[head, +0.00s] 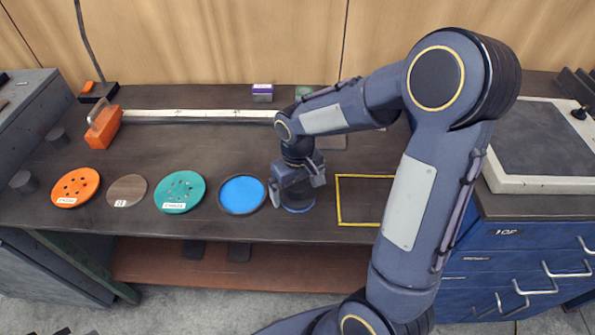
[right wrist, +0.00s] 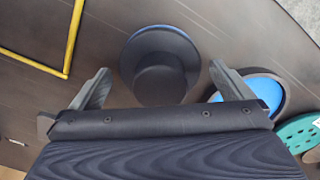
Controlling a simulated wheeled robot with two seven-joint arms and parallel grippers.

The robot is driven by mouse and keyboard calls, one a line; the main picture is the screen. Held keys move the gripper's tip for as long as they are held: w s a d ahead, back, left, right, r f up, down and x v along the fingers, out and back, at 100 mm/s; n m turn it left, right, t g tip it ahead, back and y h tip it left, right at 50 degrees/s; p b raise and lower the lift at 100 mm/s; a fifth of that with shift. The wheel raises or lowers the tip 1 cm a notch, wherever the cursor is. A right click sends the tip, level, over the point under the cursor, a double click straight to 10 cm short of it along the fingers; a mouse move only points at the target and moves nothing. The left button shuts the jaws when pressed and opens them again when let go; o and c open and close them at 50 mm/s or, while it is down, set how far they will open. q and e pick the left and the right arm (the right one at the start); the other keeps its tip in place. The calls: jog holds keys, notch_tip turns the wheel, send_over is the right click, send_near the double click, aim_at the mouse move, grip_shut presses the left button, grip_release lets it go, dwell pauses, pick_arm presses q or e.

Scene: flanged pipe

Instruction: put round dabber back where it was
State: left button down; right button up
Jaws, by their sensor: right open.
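The round dabber (right wrist: 160,62) shows in the right wrist view as a dark knob on a wider round base with a blue rim. It stands upright on the bench, and in the head view its blue-edged base (head: 298,208) shows under my right gripper. My right gripper (head: 300,182) is open above it. In the right wrist view its two fingers (right wrist: 160,88) are spread apart, with the dabber ahead of and between them; I see no contact. A yellow square outline (head: 341,205) is on the bench just right of the dabber, empty where visible. My left gripper is not in view.
A blue-filled round dish (head: 242,194) is close left of the dabber. Further left lie a green disc (head: 180,191), a brown disc (head: 127,190) and an orange disc (head: 75,187). My right arm hides part of the bench. A framed dark plate (head: 545,140) sits right.

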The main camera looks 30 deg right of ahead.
aim_at(297, 184)
notch_tip(297, 184, up, 10)
jog(key=shift+s+r, duration=0.15)
jog(key=shift+r, duration=0.5)
jog(key=s+a+m+t+y, duration=0.1)
jog(key=s+a+t+y, duration=0.1)
jog(key=s, duration=0.6)
jog(key=s+a+m+t+y, duration=0.1)
jog(key=s+a+t, duration=0.1)
jog(key=s, duration=0.6)
jog(key=shift+s+r+t+y, duration=0.35)
jog(key=shift+r+t+y, duration=0.05)
jog(key=shift+t, duration=0.4)
